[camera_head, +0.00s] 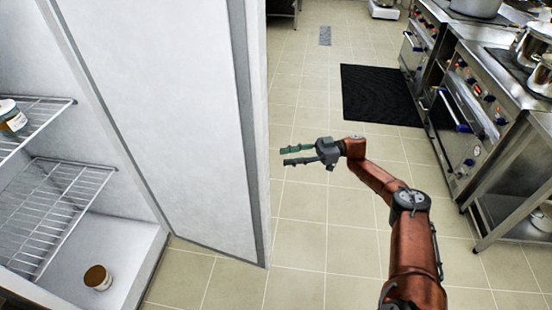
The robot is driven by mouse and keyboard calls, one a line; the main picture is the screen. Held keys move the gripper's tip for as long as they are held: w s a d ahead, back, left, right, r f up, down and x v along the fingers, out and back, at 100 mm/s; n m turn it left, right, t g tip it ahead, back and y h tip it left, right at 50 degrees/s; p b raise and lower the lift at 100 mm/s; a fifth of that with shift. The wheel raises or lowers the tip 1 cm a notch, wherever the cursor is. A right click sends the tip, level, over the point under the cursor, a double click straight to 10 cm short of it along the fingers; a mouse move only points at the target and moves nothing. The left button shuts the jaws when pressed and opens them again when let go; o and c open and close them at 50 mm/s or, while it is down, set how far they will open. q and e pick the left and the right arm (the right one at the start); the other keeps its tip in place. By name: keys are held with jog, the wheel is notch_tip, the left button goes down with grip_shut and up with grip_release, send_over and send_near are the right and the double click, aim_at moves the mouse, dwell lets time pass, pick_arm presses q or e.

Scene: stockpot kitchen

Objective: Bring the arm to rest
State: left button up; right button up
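My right arm (410,240) is orange-brown and reaches in from the bottom right, bent at the elbow, over the tiled floor. My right gripper (283,156) points left toward the edge of the white cabinet door. Its two greenish-grey fingers are spread apart with nothing between them. From this angle I cannot tell whether the fingertips touch the door; a small gap shows between them and its edge. My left gripper and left arm do not show.
An open white cabinet door (170,110) stands at the left, beside wire shelves (50,205). A jar (12,118) is on the upper shelf and another jar (98,278) on the cabinet floor. Steel stoves (470,110) with pots line the right. A black mat (380,95) lies on open floor.

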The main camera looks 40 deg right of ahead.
jog(key=shift+s+d, duration=0.3)
jog(key=shift+d, duration=0.25)
jog(key=shift+f, duration=0.1)
